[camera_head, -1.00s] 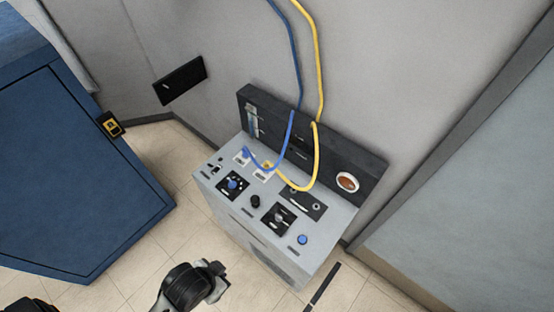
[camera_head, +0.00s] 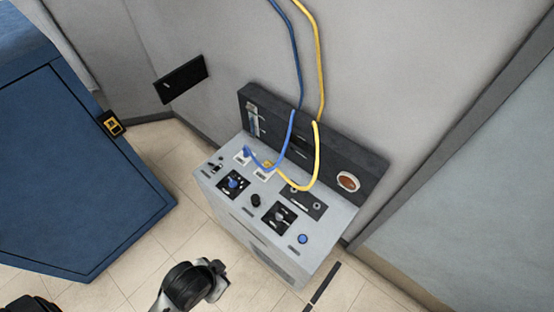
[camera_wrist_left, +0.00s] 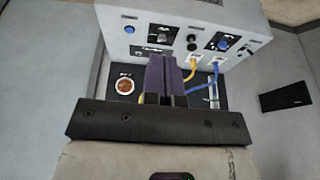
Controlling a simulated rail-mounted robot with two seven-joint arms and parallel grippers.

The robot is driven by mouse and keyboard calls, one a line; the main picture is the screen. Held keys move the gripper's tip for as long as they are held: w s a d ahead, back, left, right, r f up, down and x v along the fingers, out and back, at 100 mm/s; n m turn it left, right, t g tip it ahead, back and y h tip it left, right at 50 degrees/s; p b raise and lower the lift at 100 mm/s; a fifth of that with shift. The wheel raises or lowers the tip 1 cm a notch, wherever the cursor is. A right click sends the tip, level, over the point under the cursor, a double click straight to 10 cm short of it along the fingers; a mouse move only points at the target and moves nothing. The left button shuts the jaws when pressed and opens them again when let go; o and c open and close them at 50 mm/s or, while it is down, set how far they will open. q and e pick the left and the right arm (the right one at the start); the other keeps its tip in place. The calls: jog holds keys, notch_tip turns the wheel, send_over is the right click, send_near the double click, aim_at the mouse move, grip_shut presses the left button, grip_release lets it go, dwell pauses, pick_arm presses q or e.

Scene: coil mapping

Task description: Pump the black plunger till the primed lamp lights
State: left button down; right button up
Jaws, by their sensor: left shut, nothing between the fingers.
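The small black plunger knob (camera_head: 255,200) stands upright near the middle of the grey console's (camera_head: 320,262) top. It also shows in the left wrist view (camera_wrist_left: 191,43), to the right of my fingers. A round amber disc in a pale ring (camera_head: 347,182) sits on the dark back panel and also shows in the wrist view (camera_wrist_left: 124,86); I cannot read its label or tell whether it is lit. My left gripper's purple fingers (camera_wrist_left: 168,64) are shut and empty, apart from the plunger. My left arm (camera_head: 188,287) shows in front of the console. My right gripper is not in view.
Blue (camera_head: 297,60) and yellow (camera_head: 319,60) hoses hang down to ports on the console. A blue knob (camera_head: 233,183), a dark switch plate (camera_head: 279,218) and a blue button (camera_head: 303,239) flank the plunger. A blue cabinet (camera_head: 70,180) stands at left.

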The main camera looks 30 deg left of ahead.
pick_arm(q)
jog(key=w+a+f+t+y+b, duration=0.15)
jog(key=w+a+b, duration=0.25)
jog(key=w+b, duration=0.55)
jog(key=w+a+f+t+b, duration=0.3)
jog(key=w+a+b, duration=0.15)
jog(key=w, duration=0.95)
jog(key=w+a+f+n+h+b, duration=0.3)
jog(key=w+a+f+n+h, duration=0.2)
jog(key=w+f, duration=0.5)
jog(key=shift+w+f+h, duration=0.3)
jog(key=shift+f+h, duration=0.05)
jog(key=shift+f, duration=0.2)
jog(key=shift+f, duration=0.15)
